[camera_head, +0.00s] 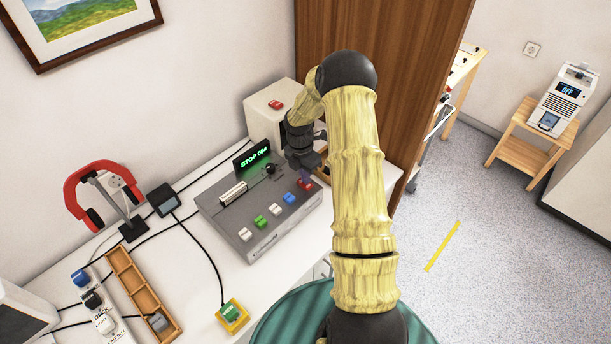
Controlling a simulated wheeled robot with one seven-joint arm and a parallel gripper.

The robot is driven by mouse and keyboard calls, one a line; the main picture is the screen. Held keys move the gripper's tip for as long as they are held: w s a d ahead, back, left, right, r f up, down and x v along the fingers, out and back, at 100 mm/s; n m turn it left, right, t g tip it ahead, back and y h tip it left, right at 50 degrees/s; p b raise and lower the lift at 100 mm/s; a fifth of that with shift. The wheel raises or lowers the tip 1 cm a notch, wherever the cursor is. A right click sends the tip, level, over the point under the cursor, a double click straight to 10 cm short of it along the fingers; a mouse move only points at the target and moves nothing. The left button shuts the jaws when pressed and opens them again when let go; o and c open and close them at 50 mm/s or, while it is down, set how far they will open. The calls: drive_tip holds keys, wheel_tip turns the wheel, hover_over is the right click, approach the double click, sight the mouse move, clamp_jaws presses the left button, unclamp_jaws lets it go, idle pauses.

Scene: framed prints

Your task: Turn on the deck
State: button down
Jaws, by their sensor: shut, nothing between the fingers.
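The deck (262,215) is a grey box on the white table, with a row of white, green, blue and red buttons along its front. Its raised display (251,155) shows green text that seems to begin with "STOP". A slider (233,193) and a dark knob (269,169) are on its top. The red button (306,185) is at the right end of the row. My gripper (306,174) is shut and points down just above or at the red button. I cannot tell whether it touches it. My arm hides the area to the right.
A beige box (268,104) with a red button stands behind the deck. Red headphones (90,186) on a stand, a small dark device (163,199), a wooden tray (140,291) and a green button on a yellow base (231,314) are left and in front. A wooden panel (390,50) rises behind my arm.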

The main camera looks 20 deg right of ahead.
drive_tip(key=shift+r+p, duration=1.55)
drive_tip(key=shift+r, duration=0.2)
drive_tip(key=shift+s+d+r+p, duration=0.1)
drive_tip(key=shift+d+r+p, duration=0.1)
drive_tip(key=shift+r+p, duration=0.25)
drive_tip(key=shift+s+d+r+b, duration=0.15)
drive_tip(key=shift+r+b, duration=0.15)
drive_tip(key=shift+b, duration=0.2)
wheel_tip(320, 180, up, 9)
drive_tip(key=b, duration=0.2)
hover_over(310, 187)
drive_tip(key=shift+f, duration=0.1)
drive_tip(key=shift+d, duration=0.1)
